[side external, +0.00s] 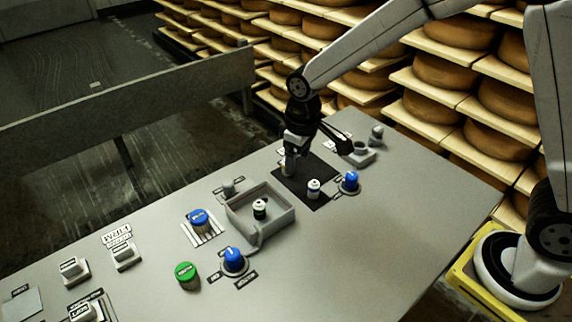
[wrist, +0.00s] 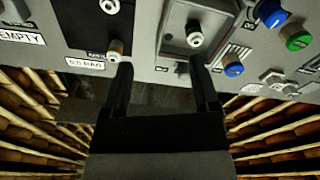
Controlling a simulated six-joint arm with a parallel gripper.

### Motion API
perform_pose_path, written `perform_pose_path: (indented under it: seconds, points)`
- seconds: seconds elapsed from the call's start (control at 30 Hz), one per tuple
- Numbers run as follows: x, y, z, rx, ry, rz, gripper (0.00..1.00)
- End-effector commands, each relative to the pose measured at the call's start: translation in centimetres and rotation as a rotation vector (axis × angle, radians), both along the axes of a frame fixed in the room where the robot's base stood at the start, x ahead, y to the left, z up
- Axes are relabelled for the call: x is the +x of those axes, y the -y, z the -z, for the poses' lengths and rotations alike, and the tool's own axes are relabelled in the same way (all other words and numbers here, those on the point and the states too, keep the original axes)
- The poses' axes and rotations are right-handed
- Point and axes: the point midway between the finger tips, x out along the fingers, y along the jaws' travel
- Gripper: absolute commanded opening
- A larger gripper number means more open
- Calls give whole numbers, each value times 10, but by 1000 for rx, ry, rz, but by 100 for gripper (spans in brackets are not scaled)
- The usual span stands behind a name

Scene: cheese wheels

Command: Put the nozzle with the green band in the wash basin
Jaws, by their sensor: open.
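The wash basin appears to be the grey square tray (side external: 233,213) on the panel, also in the wrist view (wrist: 172,25). One small nozzle (side external: 260,208) with a white top and dark body stands in it; it also shows in the wrist view (wrist: 194,33). A white nozzle with a dark band (side external: 314,187) stands on the black mat (side external: 291,187). In the wrist view, a nozzle with a brownish band (wrist: 115,48) and a white one (wrist: 110,5) are at upper left. I cannot make out a green band. My gripper (wrist: 160,66) is open and empty, above the panel's far side.
A grey block (side external: 361,157) sits at the far right. Cheese shelves (side external: 440,100) rise behind the panel. The panel's right front is clear.

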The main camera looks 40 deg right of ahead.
Motion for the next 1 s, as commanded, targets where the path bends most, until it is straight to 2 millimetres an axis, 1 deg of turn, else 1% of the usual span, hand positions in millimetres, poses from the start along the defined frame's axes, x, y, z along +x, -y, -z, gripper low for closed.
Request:
perform_pose_path:
  seconds: [0.03, 0.1, 0.17, 0.3, 0.5, 0.6, 0.77, 1.0]
  points:
    - [-11, 13, -2, 4, 13, 33, 77]
    - [-26, 28, -3, 9, 30, 75, 77]
    - [-39, 41, -4, 13, 45, 110, 77]
    - [-73, 67, -3, 22, 82, 194, 77]
    - [-117, 92, 1, 30, 125, 292, 77]
    - [-132, 99, 4, 33, 139, 322, 77]
    - [-142, 103, 5, 35, 148, 345, 77]
    - [-143, 103, 6, 35, 149, 345, 77]
